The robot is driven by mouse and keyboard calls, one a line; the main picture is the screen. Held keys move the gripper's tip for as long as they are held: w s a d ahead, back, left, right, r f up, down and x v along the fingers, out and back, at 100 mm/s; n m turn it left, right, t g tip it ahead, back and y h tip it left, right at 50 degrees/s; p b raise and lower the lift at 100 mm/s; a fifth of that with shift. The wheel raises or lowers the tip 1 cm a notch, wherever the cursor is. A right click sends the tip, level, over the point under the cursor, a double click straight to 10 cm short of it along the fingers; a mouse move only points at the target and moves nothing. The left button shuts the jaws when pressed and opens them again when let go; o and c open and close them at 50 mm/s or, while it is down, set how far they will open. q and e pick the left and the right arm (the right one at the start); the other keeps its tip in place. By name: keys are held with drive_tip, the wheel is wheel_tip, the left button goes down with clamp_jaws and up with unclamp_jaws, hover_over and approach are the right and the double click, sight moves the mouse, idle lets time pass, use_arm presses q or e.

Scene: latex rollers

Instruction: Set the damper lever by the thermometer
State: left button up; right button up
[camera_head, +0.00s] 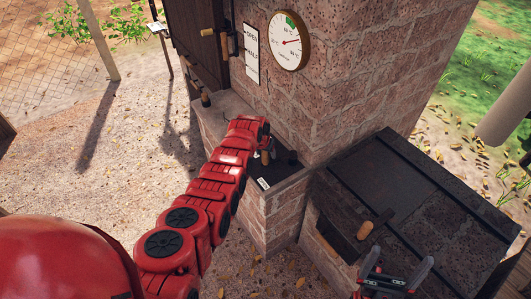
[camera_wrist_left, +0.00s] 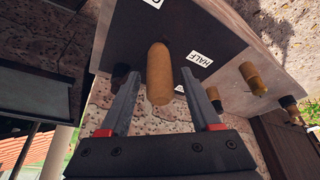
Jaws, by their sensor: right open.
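The round thermometer (camera_head: 289,41) on the brick wall has a green band at the top, and its red needle points right. A white sign (camera_head: 251,53) beside it reads OPEN and HALF. A damper lever with a wooden handle (camera_wrist_left: 160,75) stands at a dark plate (camera_head: 284,171) on the ledge; a HALF label (camera_wrist_left: 199,58) is beside it in the left wrist view. My left gripper (camera_head: 265,145) is at the lever, its fingers (camera_wrist_left: 160,105) open on either side of the handle with gaps. My right gripper (camera_head: 397,271) is open and empty at lower right.
A dark firebox (camera_head: 425,200) with a wooden-handled latch (camera_head: 366,229) stands at right, near my right gripper. Another wooden handle (camera_head: 207,32) is by the dark door (camera_head: 197,45). Leaf-strewn gravel (camera_head: 90,130) lies open at left.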

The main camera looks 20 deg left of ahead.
use_arm(q)
clamp_jaws()
idle(1.2)
